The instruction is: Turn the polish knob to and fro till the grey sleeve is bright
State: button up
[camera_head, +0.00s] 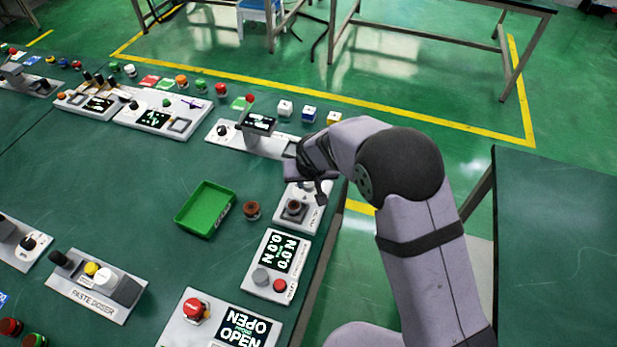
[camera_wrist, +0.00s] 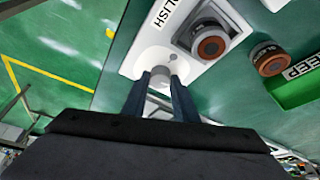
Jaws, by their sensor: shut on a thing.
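The white polish station (camera_head: 311,215) stands at the table's right edge, and its POLISH label shows in the wrist view (camera_wrist: 171,11). My gripper (camera_wrist: 160,80) is shut on the pale grey polish knob (camera_wrist: 159,58), one finger on each side. In the head view my gripper (camera_head: 319,188) is over the far end of the station and partly covers the knob. A sleeve with a dull brown-red top (camera_wrist: 211,46) sits upright in the station's square grey holder, beside the knob. It also shows in the head view (camera_head: 294,206).
A second sleeve-like part (camera_head: 251,210) stands on the table, left of the station. The green KEEP tray (camera_head: 183,222) is farther left. A panel with a display (camera_head: 262,274) is nearer, and another (camera_head: 225,138) lies beyond. Open table lies left of the tray.

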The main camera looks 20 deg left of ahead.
jog(key=shift+d+n+y+p, duration=0.1)
jog(key=shift+n+y+p, duration=0.3)
jog(key=shift+n+p, duration=0.6)
jog(key=shift+w+f+n+g+y+b, duration=0.15)
jog(key=shift+n+g+y+b, duration=0.25)
jog(key=shift+n+b, duration=0.65)
jog(key=n+b, duration=0.1)
jog(key=b, duration=0.2)
jog(key=n+g+b, duration=0.1)
jog(key=n+b, duration=0.1)
jog(key=b, duration=0.1)
jog(key=shift+w+d+f+y, duration=0.1)
jog(key=shift+f+y, duration=0.1)
jog(key=shift+y, duration=0.1)
jog(key=n+b, duration=0.1)
jog(key=n+g+b, duration=0.1)
jog(key=n+b, duration=0.1)
jog(key=shift+r, duration=0.25)
jog(key=shift+b, duration=0.3)
jog(key=shift+r, duration=0.1)
jog(key=o, duration=1.1)
jog(key=shift+c, duration=0.2)
jog(key=shift+r, duration=0.1)
